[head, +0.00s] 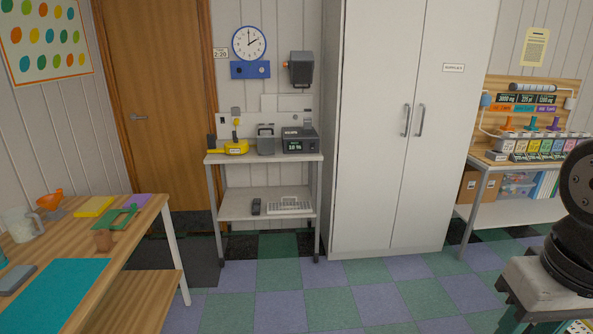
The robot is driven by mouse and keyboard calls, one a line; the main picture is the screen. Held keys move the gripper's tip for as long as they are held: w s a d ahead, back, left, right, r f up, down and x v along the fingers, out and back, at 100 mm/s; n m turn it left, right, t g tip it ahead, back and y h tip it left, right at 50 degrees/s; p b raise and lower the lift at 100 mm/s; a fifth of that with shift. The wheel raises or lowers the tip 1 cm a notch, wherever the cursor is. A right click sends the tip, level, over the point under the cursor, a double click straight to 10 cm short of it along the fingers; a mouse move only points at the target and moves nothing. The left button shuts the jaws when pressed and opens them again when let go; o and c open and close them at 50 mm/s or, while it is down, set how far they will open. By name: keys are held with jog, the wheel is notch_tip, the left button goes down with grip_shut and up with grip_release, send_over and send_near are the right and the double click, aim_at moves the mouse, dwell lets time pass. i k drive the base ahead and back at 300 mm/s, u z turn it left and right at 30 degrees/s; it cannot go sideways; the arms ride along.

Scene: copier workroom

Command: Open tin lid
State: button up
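I cannot make out a tin or a tin lid in the head view. My gripper is not in view. Only a dark, rounded part, which looks like a piece of my arm, shows at the right edge, and it hides what lies behind it.
A wooden table (138,246) at left holds a teal mat (58,290), clear jug and orange funnel. A shelf stand (222,159) with devices stands by the door (160,100). A tall white cabinet (375,150) is shut. A supply bench (500,212) is at right. The middle floor is clear.

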aim_at(265, 137)
jog(key=i, duration=2.2)
jog(key=u, duration=0.7)
jog(key=i, duration=1)
jog(key=u, duration=0.1)
